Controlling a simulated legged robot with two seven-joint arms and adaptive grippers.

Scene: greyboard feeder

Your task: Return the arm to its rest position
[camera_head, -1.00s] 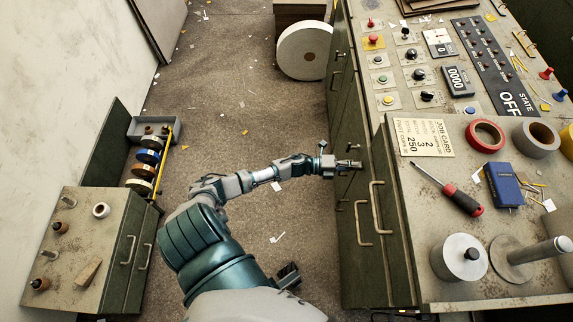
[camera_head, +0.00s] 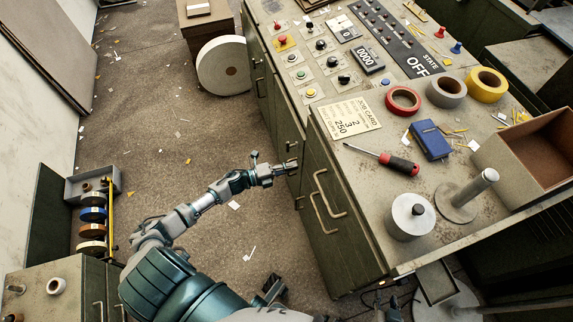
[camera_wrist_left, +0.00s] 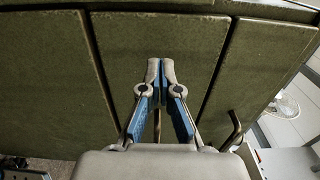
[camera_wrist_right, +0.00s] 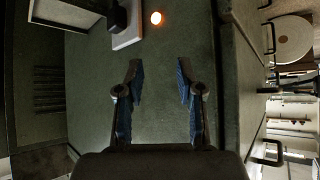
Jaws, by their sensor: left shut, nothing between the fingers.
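My left arm reaches across the middle of the head view. Its left gripper (camera_head: 291,165) is beside the green front of the control cabinet (camera_head: 322,215). In the left wrist view the left gripper (camera_wrist_left: 160,66) has its fingertips together with nothing between them, facing the green panels (camera_wrist_left: 160,35). I cannot tell if it touches them. In the right wrist view my right gripper (camera_wrist_right: 158,70) is open and empty, its fingers apart in front of a dark green surface (camera_wrist_right: 155,110). I cannot make out the right gripper clearly in the head view.
The worktop holds a screwdriver (camera_head: 385,158), a blue book (camera_head: 431,140), tape rolls (camera_head: 446,91), a metal cylinder (camera_head: 411,217) and an open brown box (camera_head: 525,160). Cabinet handles (camera_head: 328,195) stick out near my left gripper.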

